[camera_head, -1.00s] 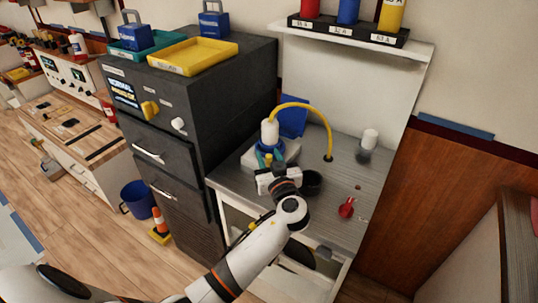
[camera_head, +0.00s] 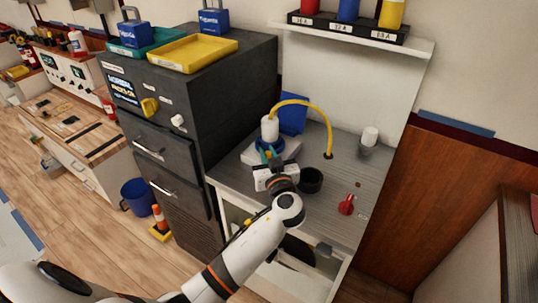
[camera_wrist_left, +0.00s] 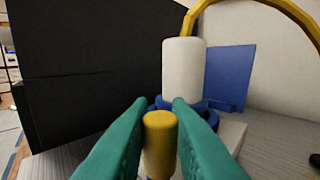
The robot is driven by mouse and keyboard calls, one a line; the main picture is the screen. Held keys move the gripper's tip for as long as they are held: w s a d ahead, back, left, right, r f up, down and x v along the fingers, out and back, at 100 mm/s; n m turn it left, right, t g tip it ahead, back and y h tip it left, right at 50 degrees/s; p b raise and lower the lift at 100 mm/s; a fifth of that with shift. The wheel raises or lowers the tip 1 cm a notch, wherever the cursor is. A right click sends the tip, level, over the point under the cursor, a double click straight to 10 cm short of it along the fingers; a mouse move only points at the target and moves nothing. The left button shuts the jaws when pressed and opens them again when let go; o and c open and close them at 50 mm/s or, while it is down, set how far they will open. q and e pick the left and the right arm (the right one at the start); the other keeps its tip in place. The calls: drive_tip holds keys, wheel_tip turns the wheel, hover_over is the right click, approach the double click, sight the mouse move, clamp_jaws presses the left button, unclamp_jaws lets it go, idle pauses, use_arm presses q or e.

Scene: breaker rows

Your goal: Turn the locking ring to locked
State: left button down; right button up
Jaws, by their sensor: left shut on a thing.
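The blue locking ring (camera_head: 270,144) sits around the foot of a white plug (camera_head: 269,129) with a yellow cable, on a pale base (camera_head: 287,150) on the grey bench. In the left wrist view the ring (camera_wrist_left: 205,104) is partly hidden behind my fingers, and the white plug (camera_wrist_left: 183,72) stands upright. My left gripper (camera_head: 266,158) is at the ring's near side. Its teal fingers are shut on a yellow handle (camera_wrist_left: 160,140), which stands upright in front of the ring. Whether the handle joins the ring is hidden. My right gripper is not in view.
A black round cup (camera_head: 310,180) stands close to the right of my gripper. A red object (camera_head: 347,204) and a white-topped item (camera_head: 369,137) are farther right on the bench. A dark cabinet (camera_head: 230,95) rises at the left. The yellow cable (camera_head: 328,125) arches over the bench.

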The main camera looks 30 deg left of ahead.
use_arm(q)
drive_tip(key=shift+s+a+f+m+t+h+b, duration=0.1)
drive_tip(key=shift+s+a+m+t+h+b, duration=0.2)
drive_tip(key=shift+a+m+t+h, duration=0.55)
drive_tip(key=m+h, duration=0.1)
drive_tip(key=t+h, duration=0.1)
drive_tip(key=shift+s+a+m+h, duration=0.1)
drive_tip(key=shift+a+m+h, duration=0.25)
drive_tip(key=shift+a, duration=0.05)
drive_tip(key=a+m+h, duration=0.1)
drive_tip(key=a+m+t+h+p, duration=0.1)
drive_tip(key=h, duration=0.1)
drive_tip(key=m+h, duration=0.1)
drive_tip(key=h, duration=0.1)
drive_tip(key=shift+a+r+m+t+p, duration=0.25)
drive_tip(key=shift+a+m+t+p, duration=0.05)
drive_tip(key=shift+a+t, duration=0.1)
drive_tip(key=shift+w+a+h+p, duration=0.3)
drive_tip(key=shift+a+h, duration=0.1)
drive_tip(key=shift+a, duration=0.1)
drive_tip(key=shift+w+a+f+p, duration=0.1)
drive_tip(key=shift+w+a+p, duration=0.15)
drive_tip(key=shift+a, duration=0.3)
drive_tip(key=shift+w+a+p, duration=0.1)
drive_tip(key=shift+w+a, duration=0.15)
drive_tip(key=shift+a, duration=0.25)
drive_tip(key=c, duration=1.4)
unclamp_jaws()
drive_tip(key=shift+f, duration=0.1)
drive_tip(key=shift+o, duration=0.2)
